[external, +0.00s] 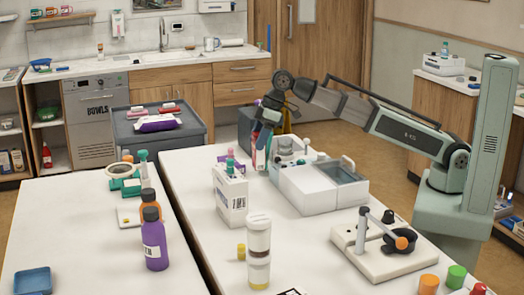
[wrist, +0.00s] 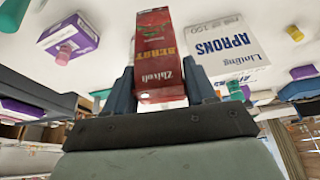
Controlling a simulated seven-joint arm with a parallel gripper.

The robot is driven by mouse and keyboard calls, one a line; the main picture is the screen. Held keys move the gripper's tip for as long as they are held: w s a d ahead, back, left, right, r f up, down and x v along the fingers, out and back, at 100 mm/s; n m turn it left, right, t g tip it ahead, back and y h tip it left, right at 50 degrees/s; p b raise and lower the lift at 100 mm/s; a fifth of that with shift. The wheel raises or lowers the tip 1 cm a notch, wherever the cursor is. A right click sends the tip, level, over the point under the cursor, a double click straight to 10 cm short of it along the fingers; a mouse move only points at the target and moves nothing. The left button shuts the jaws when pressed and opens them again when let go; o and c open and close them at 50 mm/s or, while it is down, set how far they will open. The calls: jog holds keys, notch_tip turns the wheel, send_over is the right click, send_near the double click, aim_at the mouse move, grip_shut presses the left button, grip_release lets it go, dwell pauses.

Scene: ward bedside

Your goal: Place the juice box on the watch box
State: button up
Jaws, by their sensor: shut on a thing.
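My gripper (external: 262,138) is over the far end of the right table in the external view. In the wrist view my gripper (wrist: 160,90) has its two dark fingers shut on a red carton with white lettering, which I take to be the juice box (wrist: 158,48). A small red part of the juice box (external: 260,160) shows below the gripper in the external view. A low white box with a grey framed part (external: 345,170) sits on the right table, to the right of the gripper; it may be the watch box, but I cannot tell for sure.
A white aprons box (external: 231,198) stands near the gripper; a purple-and-white box (wrist: 70,38) shows in the wrist view. A gap separates the two tables.

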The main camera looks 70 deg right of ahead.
jog(key=s+a+r+n+g+y, duration=0.1)
jog(key=s+a+n, duration=0.2)
jog(key=s+a, duration=1.1)
jog(key=s+a+r+n+g, duration=0.15)
jog(key=s+a+n, duration=0.45)
jog(key=a, duration=1.4)
jog(key=s+a+r+n+g+y, duration=0.1)
jog(key=s+a+r, duration=0.1)
jog(key=s+a, duration=1.3)
notch_tip(320, 180, down, 9)
jog(key=w+a, duration=0.2)
jog(key=shift+a, duration=0.2)
jog(key=shift+w+f, duration=0.1)
jog(key=shift+f, duration=0.1)
jog(key=o, duration=1.2)
jog(key=v, duration=1.2)
jog(key=shift+a+r, duration=0.1)
jog(key=shift+r, duration=0.05)
